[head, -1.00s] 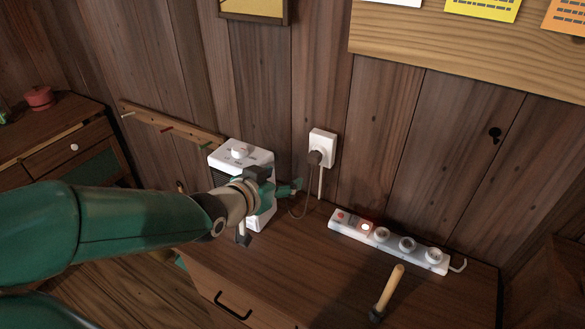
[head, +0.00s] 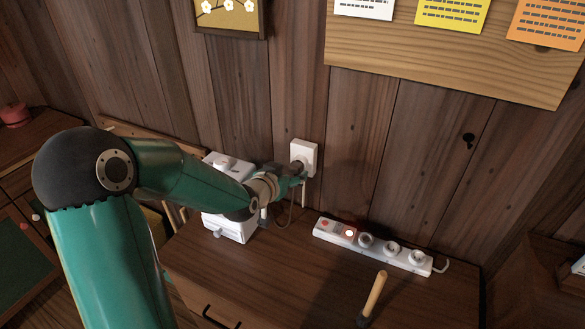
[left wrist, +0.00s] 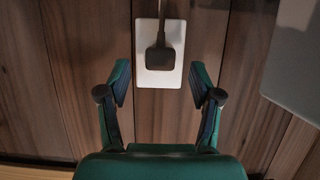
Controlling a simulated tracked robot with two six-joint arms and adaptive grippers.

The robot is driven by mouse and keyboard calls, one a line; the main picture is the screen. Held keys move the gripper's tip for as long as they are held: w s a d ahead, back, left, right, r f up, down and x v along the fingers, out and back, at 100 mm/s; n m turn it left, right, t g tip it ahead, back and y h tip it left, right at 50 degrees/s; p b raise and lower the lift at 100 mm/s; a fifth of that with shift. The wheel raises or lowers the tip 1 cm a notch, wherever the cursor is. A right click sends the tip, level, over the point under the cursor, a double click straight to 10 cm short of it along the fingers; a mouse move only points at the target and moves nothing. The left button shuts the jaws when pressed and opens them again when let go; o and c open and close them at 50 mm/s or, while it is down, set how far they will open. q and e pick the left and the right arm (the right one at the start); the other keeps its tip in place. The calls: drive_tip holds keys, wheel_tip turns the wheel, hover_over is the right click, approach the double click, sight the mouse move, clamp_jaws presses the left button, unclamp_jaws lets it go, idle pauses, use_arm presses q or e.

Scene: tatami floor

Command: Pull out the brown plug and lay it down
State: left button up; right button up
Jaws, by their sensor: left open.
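The brown plug (left wrist: 160,57) sits in a white wall socket (left wrist: 173,76), with its cord running up in the left wrist view. In the head view the socket (head: 311,153) shows on the wall, and the plug is mostly hidden behind my left gripper (head: 300,174). My left gripper is open in the left wrist view (left wrist: 160,86), its fingers spread either side of the socket plate. The plug lies beyond the fingertips, between them in the picture, and nothing is held. My right gripper is not in view.
A white appliance (head: 232,228) stands on the brown cabinet beside my left arm. A white power strip (head: 380,247) with a lit red switch and a wooden-handled tool (head: 375,293) lie to the right. The cabinet top (head: 290,270) is clear in front.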

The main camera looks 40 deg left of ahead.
use_arm(q)
drive_tip(key=shift+x, duration=1.25)
drive_tip(key=shift+c, duration=0.2)
clamp_jaws()
drive_tip(key=shift+s, duration=0.15)
drive_tip(key=shift+s+d+b, duration=0.3)
drive_tip(key=shift+s+b, duration=0.05)
drive_tip(key=shift+s, duration=0.55)
drive_tip(key=shift+s+d+b, duration=0.3)
drive_tip(key=shift+s+b, duration=0.1)
drive_tip(key=shift+s, duration=0.55)
drive_tip(key=shift+s+d+b, duration=0.3)
drive_tip(key=shift+s+b, duration=0.05)
drive_tip(key=shift+s, duration=0.55)
